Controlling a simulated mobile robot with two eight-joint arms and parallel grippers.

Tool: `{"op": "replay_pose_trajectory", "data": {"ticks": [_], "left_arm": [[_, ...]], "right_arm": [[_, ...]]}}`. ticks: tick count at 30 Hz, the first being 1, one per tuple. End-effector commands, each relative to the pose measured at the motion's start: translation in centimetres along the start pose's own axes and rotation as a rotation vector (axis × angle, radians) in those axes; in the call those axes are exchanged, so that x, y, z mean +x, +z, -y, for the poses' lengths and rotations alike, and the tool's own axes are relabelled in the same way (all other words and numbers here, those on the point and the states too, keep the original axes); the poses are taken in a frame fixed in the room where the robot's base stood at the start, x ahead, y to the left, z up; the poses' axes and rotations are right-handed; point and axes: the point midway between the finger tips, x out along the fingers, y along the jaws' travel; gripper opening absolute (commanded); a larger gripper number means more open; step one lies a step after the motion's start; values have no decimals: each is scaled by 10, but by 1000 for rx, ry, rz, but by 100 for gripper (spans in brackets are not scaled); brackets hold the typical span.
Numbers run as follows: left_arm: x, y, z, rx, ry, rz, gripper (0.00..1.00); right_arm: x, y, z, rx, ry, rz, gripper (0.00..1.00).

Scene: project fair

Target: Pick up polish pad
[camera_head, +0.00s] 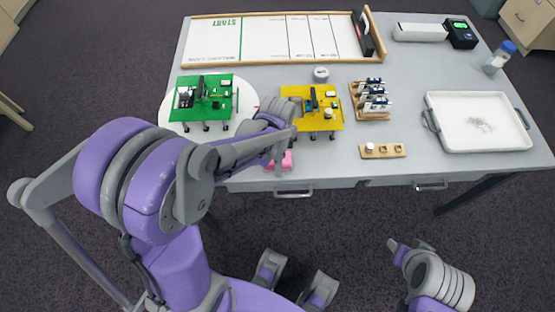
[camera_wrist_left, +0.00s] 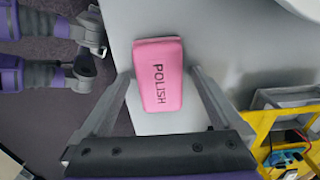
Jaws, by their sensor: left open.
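The polish pad is a pink block marked POLISH, lying at the front edge of the grey table. In the head view the pad (camera_head: 288,161) is partly hidden by my left gripper (camera_head: 279,152). In the left wrist view the pad (camera_wrist_left: 157,75) shows whole, between the two fingers of my open left gripper (camera_wrist_left: 158,82). I see a gap on each side of it, so the fingers do not grip it. My right gripper (camera_head: 398,247) is low at the lower right, away from the table. Its jaws are too unclear to read.
A yellow board cart (camera_head: 325,122) stands just behind and right of the pad, and a green one (camera_head: 222,112) stands to the left on a white disc. A wooden rack (camera_head: 370,108), a small wooden holder (camera_head: 382,156) and a white tray (camera_head: 480,145) are to the right.

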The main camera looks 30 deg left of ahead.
Motion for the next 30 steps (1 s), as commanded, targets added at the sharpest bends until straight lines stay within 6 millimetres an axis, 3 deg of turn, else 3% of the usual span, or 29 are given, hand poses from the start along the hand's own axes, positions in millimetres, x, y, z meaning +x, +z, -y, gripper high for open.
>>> {"op": "replay_pose_trajectory", "data": {"ticks": [4,18,26,30], "left_arm": [[0,0,0,0,0,0,96],[-1,0,0,0,0,0,15],[-3,0,0,-1,0,0,14],[-14,0,0,-1,0,0,14]], "right_arm": [[0,0,0,0,0,0,50],[0,0,0,0,0,0,50],[-1,0,0,0,0,0,50],[-2,-2,0,0,0,-1,50]]}}
